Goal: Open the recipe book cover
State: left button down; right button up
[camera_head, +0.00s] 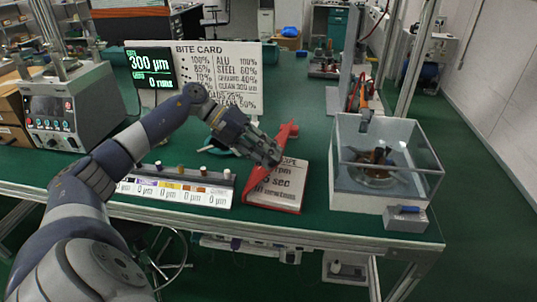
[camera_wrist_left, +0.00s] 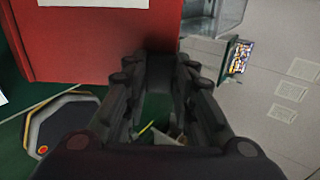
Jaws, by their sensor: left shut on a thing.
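The recipe book (camera_head: 283,183) lies on the green bench, with a white printed page showing "sec" text. My left gripper (camera_head: 274,156) reaches in from the left and is shut on the cover. In the left wrist view the red cover (camera_wrist_left: 100,62) fills the upper left, and the fingertips of my left gripper (camera_wrist_left: 160,62) meet at its edge. The exact contact is partly hidden by the fingers. My right gripper is in neither view.
A clear-walled tank (camera_head: 385,185) stands right of the book, with a small grey box (camera_head: 405,219) in front. A strip of labelled slots (camera_head: 175,190) lies to the left. The "BITE CARD" board (camera_head: 218,75) and a display (camera_head: 152,68) stand behind.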

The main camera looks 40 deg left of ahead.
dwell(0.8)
pick_arm(q)
jog(key=c, duration=1.3)
grip_release()
jog(key=shift+s, duration=0.1)
jog(key=v, duration=1.2)
